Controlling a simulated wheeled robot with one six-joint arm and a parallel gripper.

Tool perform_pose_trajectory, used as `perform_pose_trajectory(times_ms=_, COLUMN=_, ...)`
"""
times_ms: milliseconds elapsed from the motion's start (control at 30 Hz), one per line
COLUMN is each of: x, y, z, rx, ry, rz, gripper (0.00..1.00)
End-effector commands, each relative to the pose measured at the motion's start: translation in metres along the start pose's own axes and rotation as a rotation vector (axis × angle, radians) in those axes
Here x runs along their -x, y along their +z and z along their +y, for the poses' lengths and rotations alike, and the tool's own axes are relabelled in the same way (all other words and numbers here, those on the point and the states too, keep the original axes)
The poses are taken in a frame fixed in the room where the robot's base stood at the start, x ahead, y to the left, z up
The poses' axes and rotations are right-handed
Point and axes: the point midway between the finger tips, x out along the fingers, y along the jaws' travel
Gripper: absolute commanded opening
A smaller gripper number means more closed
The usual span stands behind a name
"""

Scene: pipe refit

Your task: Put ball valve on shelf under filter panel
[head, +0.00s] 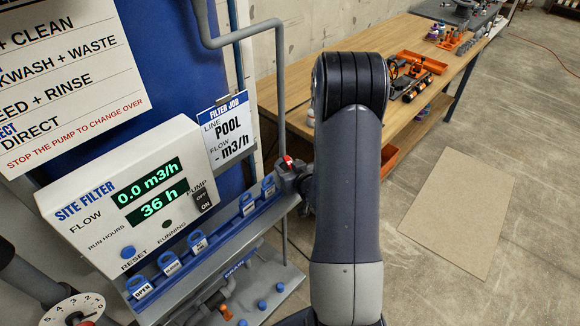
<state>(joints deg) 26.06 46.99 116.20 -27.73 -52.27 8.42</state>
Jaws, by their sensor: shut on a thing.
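The filter panel (120,222) is a white box at left with green displays reading 0.0 m3/h and 36 h. Under it a narrow grey shelf (232,246) with a blue rail runs up to the right. My gripper (291,176) is a dark shape at the shelf's right end, partly hidden behind my arm. A small red part (288,160) with a pale bit shows at its tip, seemingly the ball valve's handle; the rest of the valve is hidden. The gripper is shut on it. I cannot tell whether the valve touches the shelf.
Several blue tags (198,242) stand along the rail. A grey pipe (280,90) drops behind the shelf. A wooden bench (425,118) with an orange tray (415,68) stands behind my arm. The floor at right is clear around a beige mat (458,212).

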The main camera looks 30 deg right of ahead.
Motion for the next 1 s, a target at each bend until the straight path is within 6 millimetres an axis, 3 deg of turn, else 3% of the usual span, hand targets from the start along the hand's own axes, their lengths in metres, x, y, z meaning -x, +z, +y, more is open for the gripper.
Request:
perform_pose_trajectory(times_ms=400, x=-0.0022, y=0.0039, z=-0.0001, rx=0.000, ry=0.000, rz=0.002, gripper=0.23)
perform_pose_trajectory(times_ms=433, x=-0.0020, y=0.0039, z=-0.0001, rx=0.000, ry=0.000, rz=0.001, gripper=0.50)
perform_pose_trajectory(times_ms=600, x=-0.0015, y=0.0028, z=-0.0001, rx=0.000, ry=0.000, rz=0.000, gripper=0.64)
perform_pose_trajectory(times_ms=700, x=-0.0015, y=0.0027, z=-0.0001, rx=0.000, ry=0.000, rz=0.000, gripper=0.71)
perform_pose_trajectory(times_ms=1000, x=-0.0005, y=0.0003, z=-0.0001, rx=0.000, ry=0.000, rz=0.000, gripper=0.71)
